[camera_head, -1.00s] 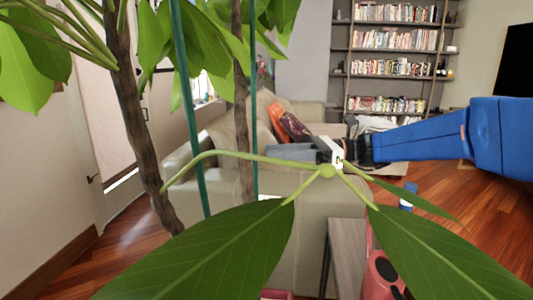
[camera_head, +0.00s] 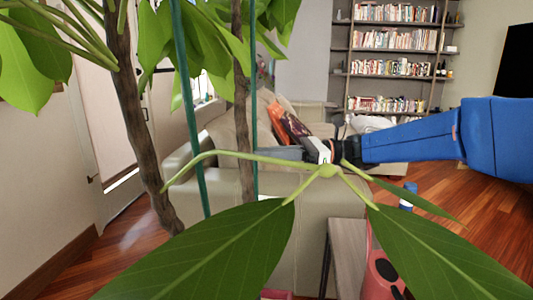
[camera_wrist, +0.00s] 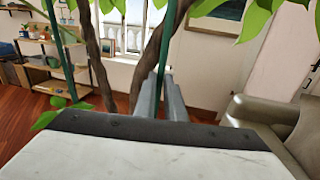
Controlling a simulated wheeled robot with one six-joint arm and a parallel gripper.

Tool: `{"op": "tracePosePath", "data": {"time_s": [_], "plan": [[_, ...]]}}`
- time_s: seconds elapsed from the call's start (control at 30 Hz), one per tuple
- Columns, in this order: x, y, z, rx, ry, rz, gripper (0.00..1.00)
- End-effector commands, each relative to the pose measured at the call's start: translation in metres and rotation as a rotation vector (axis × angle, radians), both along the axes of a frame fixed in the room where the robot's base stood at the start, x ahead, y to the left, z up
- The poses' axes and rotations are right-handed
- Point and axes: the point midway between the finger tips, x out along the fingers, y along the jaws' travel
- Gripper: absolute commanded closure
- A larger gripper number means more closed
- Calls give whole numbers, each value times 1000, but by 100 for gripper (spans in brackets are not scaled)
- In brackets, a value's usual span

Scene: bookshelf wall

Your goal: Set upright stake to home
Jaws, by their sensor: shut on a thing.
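Two thin green stakes stand among the plant's trunks. In the head view the left stake (camera_head: 190,110) leans slightly and the right stake (camera_head: 254,130) is close to vertical. My gripper (camera_head: 262,153) reaches in from the right, with its fingertips at the right stake. In the wrist view my gripper (camera_wrist: 162,88) has its two grey fingers close together on a green stake (camera_wrist: 168,45), which tilts slightly right at its top. Another green stake (camera_wrist: 62,45) shows at the left there. The feet of the stakes are hidden or out of view.
A brown trunk (camera_head: 130,110) and large leaves (camera_head: 200,250) crowd the front. A beige sofa (camera_head: 285,225) stands behind, and a bookshelf (camera_head: 395,65) at the back. A small table (camera_head: 345,250) and a pink-red object (camera_head: 380,272) are at lower right. Wood floor shows at left.

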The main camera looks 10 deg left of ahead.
Motion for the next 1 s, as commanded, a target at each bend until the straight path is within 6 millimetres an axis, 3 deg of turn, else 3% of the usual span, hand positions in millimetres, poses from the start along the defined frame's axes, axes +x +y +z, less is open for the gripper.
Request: {"op": "tracePosePath", "data": {"time_s": [0.2,0.4,0.7,0.8,1.0], "plan": [[-1,-1,-46,-3,7,1,100],[-1,-1,-75,-2,3,0,100],[-2,-1,-80,-5,4,1,100],[-2,-1,-80,-5,4,1,71],[-2,-1,-78,-3,2,1,71]]}}
